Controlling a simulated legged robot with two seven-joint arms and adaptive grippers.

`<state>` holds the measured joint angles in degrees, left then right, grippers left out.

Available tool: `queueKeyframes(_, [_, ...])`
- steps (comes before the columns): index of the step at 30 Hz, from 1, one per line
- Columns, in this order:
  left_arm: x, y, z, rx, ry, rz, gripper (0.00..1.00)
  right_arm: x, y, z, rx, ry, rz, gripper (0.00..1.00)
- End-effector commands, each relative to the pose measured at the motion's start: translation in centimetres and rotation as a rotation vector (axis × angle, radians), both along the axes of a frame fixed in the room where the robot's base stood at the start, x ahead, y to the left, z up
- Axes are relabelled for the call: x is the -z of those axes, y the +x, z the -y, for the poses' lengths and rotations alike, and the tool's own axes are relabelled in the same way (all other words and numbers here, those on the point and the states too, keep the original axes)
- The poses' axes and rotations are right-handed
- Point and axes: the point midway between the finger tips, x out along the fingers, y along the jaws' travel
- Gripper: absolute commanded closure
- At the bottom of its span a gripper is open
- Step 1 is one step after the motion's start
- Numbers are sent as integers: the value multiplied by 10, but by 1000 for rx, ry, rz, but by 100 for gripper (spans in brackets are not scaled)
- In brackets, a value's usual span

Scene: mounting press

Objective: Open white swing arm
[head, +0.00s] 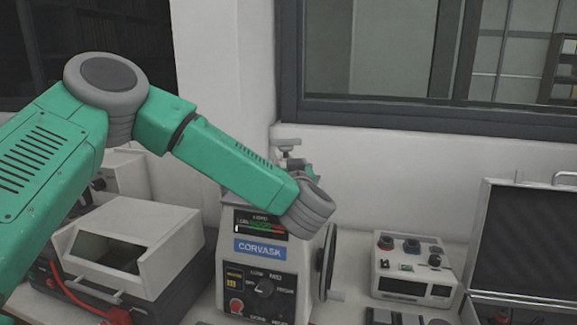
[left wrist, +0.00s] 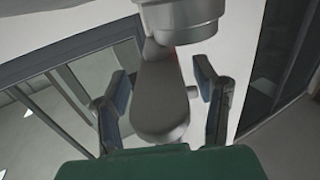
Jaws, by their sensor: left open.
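The press (head: 262,250) with a blue CORVASK label stands on the bench. My left arm reaches across to it, and its wrist covers part of the press's upper right. Metal parts (head: 288,152) show above the press; most of its top is hidden by my arm. In the left wrist view my left gripper (left wrist: 162,75) is open, with one finger on each side of a rounded grey arm (left wrist: 160,98), which looks like the swing arm in shade. Gaps show between it and both fingers. My right gripper is in neither view.
A handwheel (head: 327,262) sits on the press's right side. A beige box with an opening (head: 150,235) stands at left, a small control box (head: 412,268) at right, and an open case (head: 525,240) at far right. The wall and window frame are behind.

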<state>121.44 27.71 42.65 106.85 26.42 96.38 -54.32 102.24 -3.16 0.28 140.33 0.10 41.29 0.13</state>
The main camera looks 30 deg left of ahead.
Motion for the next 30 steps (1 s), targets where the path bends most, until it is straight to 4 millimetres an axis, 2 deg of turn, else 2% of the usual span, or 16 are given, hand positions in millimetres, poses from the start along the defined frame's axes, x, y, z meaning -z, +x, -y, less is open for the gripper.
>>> queueKeyframes(9, [0,-50,41,8,2,0,45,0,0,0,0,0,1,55])
queueKeyframes(15, [1,-76,60,5,1,1,45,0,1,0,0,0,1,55])
queueKeyframes(21, [1,-87,68,2,1,1,45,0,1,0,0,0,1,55])
queueKeyframes(28, [1,-88,68,1,0,1,45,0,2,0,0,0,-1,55])
queueKeyframes(29, [1,-88,68,2,0,1,48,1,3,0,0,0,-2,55])
queueKeyframes(30, [1,-88,68,2,-2,3,62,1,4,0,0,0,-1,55])
